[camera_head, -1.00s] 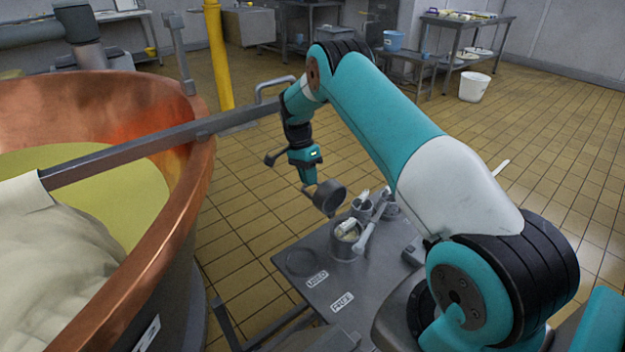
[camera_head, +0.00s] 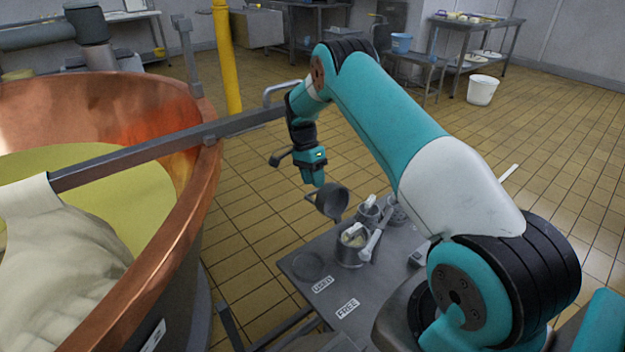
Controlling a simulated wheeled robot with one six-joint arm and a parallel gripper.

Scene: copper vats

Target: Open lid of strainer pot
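My gripper (camera_head: 318,183) hangs over the far left part of the grey table (camera_head: 300,283), fingers pointing down. A small dark grey pot (camera_head: 334,203) is at its fingertips, in the air above the table and tilted. It looks held by a thin handle on its left side, but the contact is too small to see clearly. It seems to be the strainer pot. I cannot tell a lid apart from the pot.
On the table stand a grey container (camera_head: 350,252) with pale utensils, and another container (camera_head: 368,215) behind it. A dark round mark lies near a "USED" label (camera_head: 323,284) and a "FREE" label (camera_head: 347,307). The copper vat (camera_head: 190,215) fills the left side.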

